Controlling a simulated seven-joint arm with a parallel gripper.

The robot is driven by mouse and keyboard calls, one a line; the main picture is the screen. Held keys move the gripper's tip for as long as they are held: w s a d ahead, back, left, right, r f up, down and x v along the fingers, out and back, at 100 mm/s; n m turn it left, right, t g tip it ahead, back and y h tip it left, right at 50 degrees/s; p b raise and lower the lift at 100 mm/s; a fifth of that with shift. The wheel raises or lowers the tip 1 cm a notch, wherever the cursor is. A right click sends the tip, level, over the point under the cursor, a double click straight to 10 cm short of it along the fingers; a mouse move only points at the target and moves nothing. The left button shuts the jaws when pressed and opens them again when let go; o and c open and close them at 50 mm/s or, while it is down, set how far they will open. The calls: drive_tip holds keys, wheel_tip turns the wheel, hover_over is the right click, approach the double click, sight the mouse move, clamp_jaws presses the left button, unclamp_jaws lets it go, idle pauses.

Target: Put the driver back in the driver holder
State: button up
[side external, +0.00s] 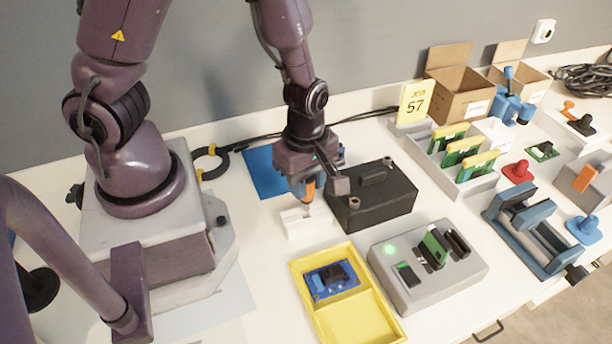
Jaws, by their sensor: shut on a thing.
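My gripper (311,180) points down left of the middle of the table and is shut on the driver (309,190), which has an orange handle. The driver hangs roughly upright, with its thin shaft pointing down. A small white block, which looks like the driver holder (303,225), stands directly below it. The shaft's lower end shows at the top of the block. I cannot tell whether the tip is inside it or just above or in front of it. The gripper hides part of the handle.
A black box (385,205) stands close to the right of the gripper. A yellow tray (368,318) with a blue board and a grey fixture (455,278) with a green light are in front. A blue mat (262,172) lies behind. Card racks, cartons and a blue vise (535,235) fill the right.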

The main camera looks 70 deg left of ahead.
drive_tip(key=shift+f, duration=0.15)
drive_tip(key=shift+f, duration=1.65)
drive_tip(key=o, duration=1)
drive_tip(key=shift+o, duration=0.2)
wheel_tip(320, 180, up, 12)
drive_tip(key=shift+f, duration=0.25)
drive_tip(key=shift+r, duration=0.75)
